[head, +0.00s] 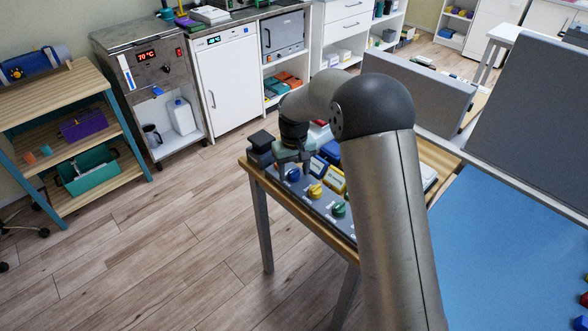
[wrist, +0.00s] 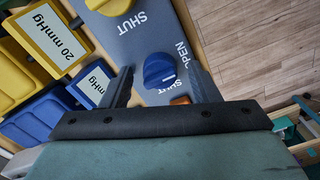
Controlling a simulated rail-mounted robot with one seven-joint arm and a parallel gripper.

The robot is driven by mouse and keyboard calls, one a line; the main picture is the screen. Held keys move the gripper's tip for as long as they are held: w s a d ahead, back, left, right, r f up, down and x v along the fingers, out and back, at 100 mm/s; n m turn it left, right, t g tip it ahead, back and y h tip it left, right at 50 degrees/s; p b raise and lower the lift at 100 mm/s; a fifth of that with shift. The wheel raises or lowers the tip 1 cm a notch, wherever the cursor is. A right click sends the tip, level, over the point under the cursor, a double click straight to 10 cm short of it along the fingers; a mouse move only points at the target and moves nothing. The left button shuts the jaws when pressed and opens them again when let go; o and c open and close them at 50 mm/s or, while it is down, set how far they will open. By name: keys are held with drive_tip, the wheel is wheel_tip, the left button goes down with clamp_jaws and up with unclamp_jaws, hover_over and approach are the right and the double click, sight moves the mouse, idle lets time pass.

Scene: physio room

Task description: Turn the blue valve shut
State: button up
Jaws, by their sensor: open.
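The blue valve (head: 293,175) is a round knob on the grey panel (head: 317,208) at the table's near edge. It also shows in the wrist view (wrist: 157,69), with a short white mark at its lower right; OPEN is printed to its right and SHUT below it. I cannot tell exactly which label the mark meets. My gripper (wrist: 161,80) is open, one finger on each side of the blue knob in the wrist view, with no clear contact. In the head view my gripper (head: 291,160) is just above and behind the knob, its fingertips partly hidden.
A yellow valve (head: 315,191) and a green valve (head: 339,209) follow along the panel. Blue and yellow boxes (head: 330,178), one labelled 20 mmHg in the wrist view, stand close behind the knobs. A dark block (head: 261,146) is at the table's left corner. The floor leftward is clear.

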drive_tip(key=c, duration=1)
drive_tip(key=shift+o, duration=0.2)
drive_tip(key=shift+m, duration=0.4)
drive_tip(key=m+b, duration=0.1)
drive_tip(key=m, duration=0.2)
drive_tip(key=shift+m, duration=0.3)
drive_tip(key=m, duration=0.4)
drive_tip(key=shift+r+m, duration=0.1)
drive_tip(key=shift+m, duration=0.2)
drive_tip(key=m, duration=0.4)
drive_tip(key=shift+m+p, duration=0.45)
drive_tip(key=shift+m, duration=2.05)
